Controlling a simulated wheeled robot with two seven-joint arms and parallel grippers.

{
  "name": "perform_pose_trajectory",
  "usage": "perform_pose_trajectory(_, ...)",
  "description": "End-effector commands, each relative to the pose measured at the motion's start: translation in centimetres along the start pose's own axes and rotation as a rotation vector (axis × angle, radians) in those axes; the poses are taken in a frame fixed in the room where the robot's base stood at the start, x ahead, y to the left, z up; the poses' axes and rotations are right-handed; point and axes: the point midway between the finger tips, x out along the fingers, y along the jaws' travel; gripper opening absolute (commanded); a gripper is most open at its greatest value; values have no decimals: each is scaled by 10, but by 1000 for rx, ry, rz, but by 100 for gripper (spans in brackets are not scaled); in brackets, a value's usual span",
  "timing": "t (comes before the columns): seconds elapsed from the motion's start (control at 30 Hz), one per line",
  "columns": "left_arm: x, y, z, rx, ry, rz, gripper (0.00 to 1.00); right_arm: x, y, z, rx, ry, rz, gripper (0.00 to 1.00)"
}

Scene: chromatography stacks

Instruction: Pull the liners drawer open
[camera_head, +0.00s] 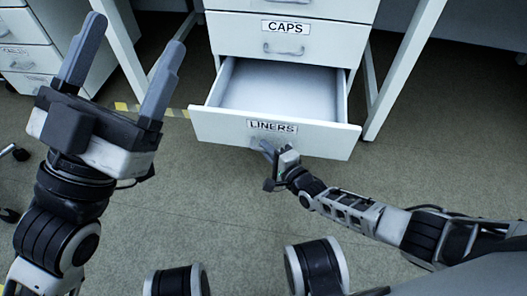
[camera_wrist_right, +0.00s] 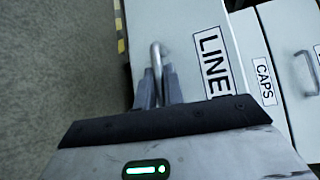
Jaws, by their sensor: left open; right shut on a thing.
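The liners drawer (camera_head: 200,122) is pulled well out of its cabinet, and its inside looks empty in the head view. Its front bears a LINERS label (camera_head: 272,127), which also shows in the right wrist view (camera_wrist_right: 213,62). My right gripper (camera_head: 268,148) is at the drawer's front, just below the label. In the right wrist view its fingers are shut on the drawer handle (camera_wrist_right: 155,56), a thin metal bar. In the head view the handle is mostly hidden by the gripper. My left gripper (camera_head: 128,62) is open and empty, raised at the left, apart from the drawer.
The closed CAPS drawer (camera_head: 325,38) with its own handle (camera_head: 287,50) sits directly above. White table legs (camera_head: 405,68) stand on both sides of the cabinet. Another drawer cabinet (camera_head: 28,57) is at the far left. The floor (camera_head: 215,215) before the drawer is clear except for my arms.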

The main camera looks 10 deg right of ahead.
Motion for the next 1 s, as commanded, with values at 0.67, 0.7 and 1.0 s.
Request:
perform_pose_trajectory(0.67,-1,-3,4,-21,-16,-21,72,-2,-1,-3,3,13,-4,32)
perform_pose_trajectory(0.7,-1,-3,4,-21,-16,-21,72,-2,-1,-4,3,13,-4,32)
perform_pose_trajectory(1.0,1,-3,2,-24,-19,-16,72,-6,-2,-5,1,13,-2,32)
